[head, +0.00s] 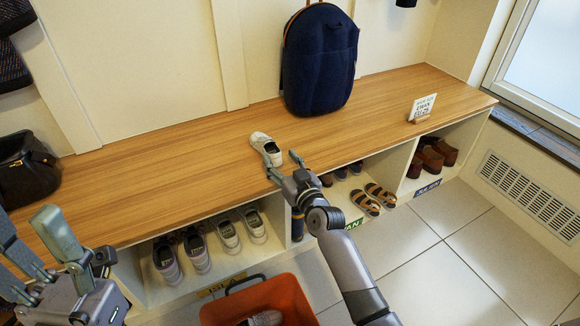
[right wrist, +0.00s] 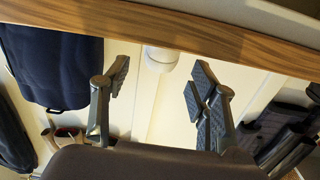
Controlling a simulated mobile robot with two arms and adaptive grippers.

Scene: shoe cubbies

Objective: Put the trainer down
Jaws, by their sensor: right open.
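A pale cream trainer (head: 262,141) sits on the wooden bench top (head: 190,172), near its front edge. My right gripper (head: 283,160) is open at the near end of the trainer, and one finger partly overlaps it in the head view. In the right wrist view the trainer (right wrist: 160,58) shows as a small pale shape beyond the gap between the spread fingers (right wrist: 158,85), with nothing gripped. My left gripper (head: 36,240) is at the lower left of the head view, its fingers spread, empty and away from the trainer.
A navy backpack (head: 320,62) and a small card (head: 422,107) stand on the bench; a dark bag (head: 26,168) is at left. Cubbies below hold several shoes, including sandals (head: 373,198). An orange crate (head: 291,291) with a shoe (head: 262,318) stands in front. Bench left of the trainer is clear.

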